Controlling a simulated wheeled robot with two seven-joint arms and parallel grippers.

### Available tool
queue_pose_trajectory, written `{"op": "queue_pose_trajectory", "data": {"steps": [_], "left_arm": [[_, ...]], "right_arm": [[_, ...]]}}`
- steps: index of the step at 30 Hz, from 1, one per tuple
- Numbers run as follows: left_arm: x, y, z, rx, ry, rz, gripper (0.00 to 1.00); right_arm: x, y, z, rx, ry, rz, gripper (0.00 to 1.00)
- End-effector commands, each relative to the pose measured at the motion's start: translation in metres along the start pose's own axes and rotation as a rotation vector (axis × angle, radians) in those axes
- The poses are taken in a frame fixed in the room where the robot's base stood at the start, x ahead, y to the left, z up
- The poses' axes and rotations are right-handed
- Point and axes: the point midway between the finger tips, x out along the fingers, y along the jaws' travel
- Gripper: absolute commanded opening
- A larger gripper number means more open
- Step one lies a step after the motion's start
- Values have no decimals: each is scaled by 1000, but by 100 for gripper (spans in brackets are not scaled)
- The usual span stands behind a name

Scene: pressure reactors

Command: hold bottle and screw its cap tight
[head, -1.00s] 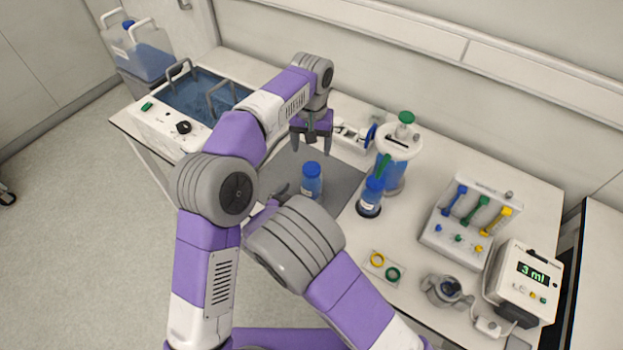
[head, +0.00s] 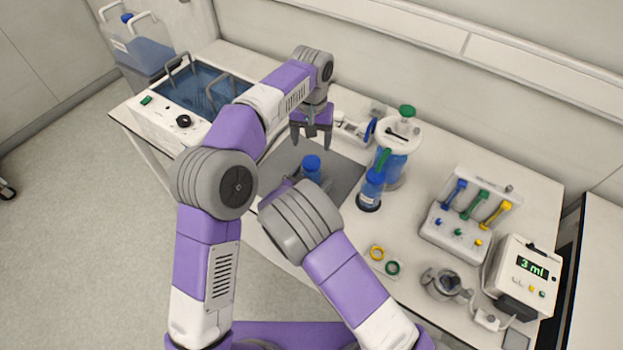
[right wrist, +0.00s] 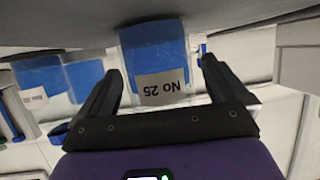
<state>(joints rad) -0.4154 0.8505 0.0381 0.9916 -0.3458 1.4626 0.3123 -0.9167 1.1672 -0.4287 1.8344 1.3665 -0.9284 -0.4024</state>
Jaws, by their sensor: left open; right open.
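A water bath (head: 165,125) is at the left. A valve box (head: 450,232), a 3 ml display unit (head: 530,283) and coloured rings (head: 392,268) are at the right.

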Motion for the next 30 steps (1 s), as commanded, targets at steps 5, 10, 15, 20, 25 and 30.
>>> {"op": "queue_pose_trajectory", "data": {"steps": [5,10,15,20,25,30], "left_arm": [[0,0,0,0,0,0,73],[0,0,0,0,0,0,73],[0,0,0,0,0,0,73],[0,0,0,0,0,0,73],[1,0,0,-71,-2,2,73],[1,0,0,-244,-3,1,73]], "right_arm": [[0,0,0,0,0,0,90],[0,0,0,0,0,0,64],[0,0,0,0,0,0,38],[0,0,0,0,0,0,14],[0,0,0,0,0,0,0],[-1,0,0,0,0,0,0]]}}
